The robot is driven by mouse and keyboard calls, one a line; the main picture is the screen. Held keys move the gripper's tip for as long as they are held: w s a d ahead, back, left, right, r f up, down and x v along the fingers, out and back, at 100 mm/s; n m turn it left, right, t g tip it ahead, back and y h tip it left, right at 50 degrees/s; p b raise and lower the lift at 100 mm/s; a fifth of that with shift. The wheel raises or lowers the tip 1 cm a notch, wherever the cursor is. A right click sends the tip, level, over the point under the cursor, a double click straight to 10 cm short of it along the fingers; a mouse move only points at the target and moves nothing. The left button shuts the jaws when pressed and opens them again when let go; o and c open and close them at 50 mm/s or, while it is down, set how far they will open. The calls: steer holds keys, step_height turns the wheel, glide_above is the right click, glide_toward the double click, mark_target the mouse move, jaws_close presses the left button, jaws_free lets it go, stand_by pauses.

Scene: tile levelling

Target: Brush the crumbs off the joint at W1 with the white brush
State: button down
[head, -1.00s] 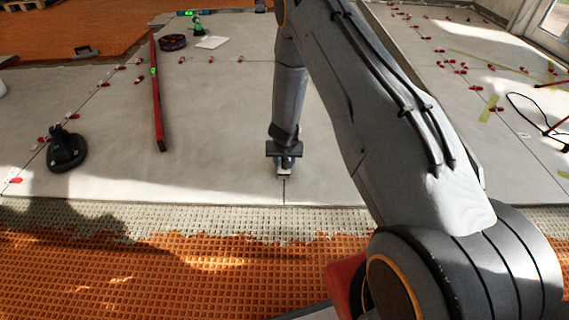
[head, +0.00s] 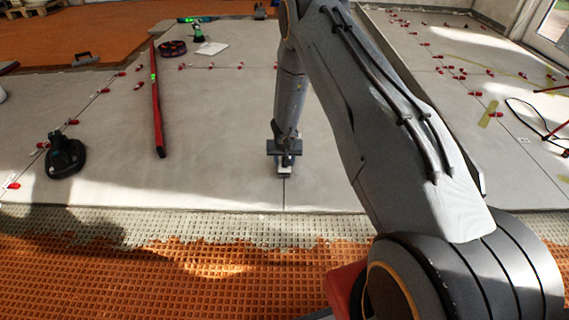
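My gripper (head: 284,153) is low over the grey tiles, at the end of my arm, pointing down. It is seen small and from behind. A small whitish piece, which looks like the white brush (head: 284,170), shows under it, and the gripper appears shut on it. The brush is at the dark tile joint (head: 284,194) that runs to the front tile edge. I cannot tell whether its bristles touch the tile. No crumbs and no W1 mark can be made out; my gripper and arm hide part of the joint.
A red spirit level (head: 157,110) and a black suction lifter (head: 65,155) lie on the tiles to the left. Red levelling clips (head: 73,122) line other joints. A black cable (head: 535,118) lies at right. Orange matting (head: 150,280) borders the front.

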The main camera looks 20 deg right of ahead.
steer(key=shift+w+d+r+b, duration=0.1)
steer(key=shift+w+d+b, duration=0.1)
steer(key=shift+w, duration=0.35)
steer(key=shift+w+d+b, duration=0.1)
steer(key=shift+w+b, duration=0.1)
steer(key=shift+w, duration=0.35)
steer(key=shift+w+d+b, duration=0.3)
steer(key=shift+w+b, duration=0.2)
steer(key=shift+w, duration=0.45)
steer(key=shift+w, duration=0.1)
steer(key=shift+w+d+b, duration=0.3)
steer(key=shift+w+b, duration=0.3)
steer(key=shift+w, duration=0.2)
steer(key=shift+w+d+f+b, duration=0.1)
steer(key=shift+w+d+b, duration=0.05)
steer(key=shift+w+b, duration=0.3)
steer(key=shift+w+d+f+b, duration=0.1)
steer(key=shift+w+d+b, duration=0.1)
steer(key=shift+w, duration=0.3)
